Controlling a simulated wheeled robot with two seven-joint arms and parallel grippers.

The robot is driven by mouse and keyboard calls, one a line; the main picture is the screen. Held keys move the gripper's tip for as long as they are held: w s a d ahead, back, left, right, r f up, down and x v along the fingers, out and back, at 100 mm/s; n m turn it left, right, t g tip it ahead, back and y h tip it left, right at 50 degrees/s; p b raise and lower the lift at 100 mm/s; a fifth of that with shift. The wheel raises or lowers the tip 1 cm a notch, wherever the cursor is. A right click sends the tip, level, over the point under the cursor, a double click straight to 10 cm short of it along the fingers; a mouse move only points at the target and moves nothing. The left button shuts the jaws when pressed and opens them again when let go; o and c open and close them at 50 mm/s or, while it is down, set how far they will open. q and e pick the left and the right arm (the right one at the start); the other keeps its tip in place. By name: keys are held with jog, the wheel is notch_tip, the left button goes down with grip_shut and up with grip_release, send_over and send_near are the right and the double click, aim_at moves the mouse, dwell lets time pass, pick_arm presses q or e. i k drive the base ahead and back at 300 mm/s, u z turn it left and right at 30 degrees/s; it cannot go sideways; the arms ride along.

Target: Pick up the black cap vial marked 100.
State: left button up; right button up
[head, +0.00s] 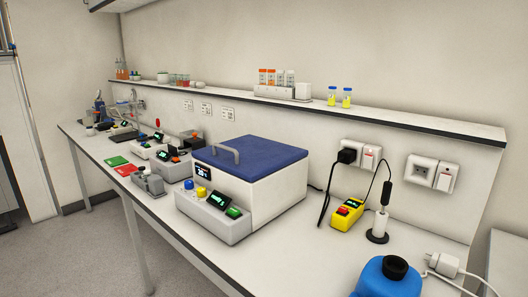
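I cannot pick out a black-capped vial marked 100; labels are too small to read. More small containers (180,80) stand at the shelf's far left, too small to make out. Neither of my grippers is in view.
A long white bench (300,256) runs below the shelf. A blue-lidded box device (247,159) stands mid-bench. A yellow device (347,214), a black-and-white upright tool (379,225) and a blue black-capped bottle (386,279) are at right. Cables hang from the wall sockets.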

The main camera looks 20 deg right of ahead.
aim_at(180, 151)
jog(key=u, duration=0.45)
jog(key=i, duration=1.2)
jog(key=z, duration=0.05)
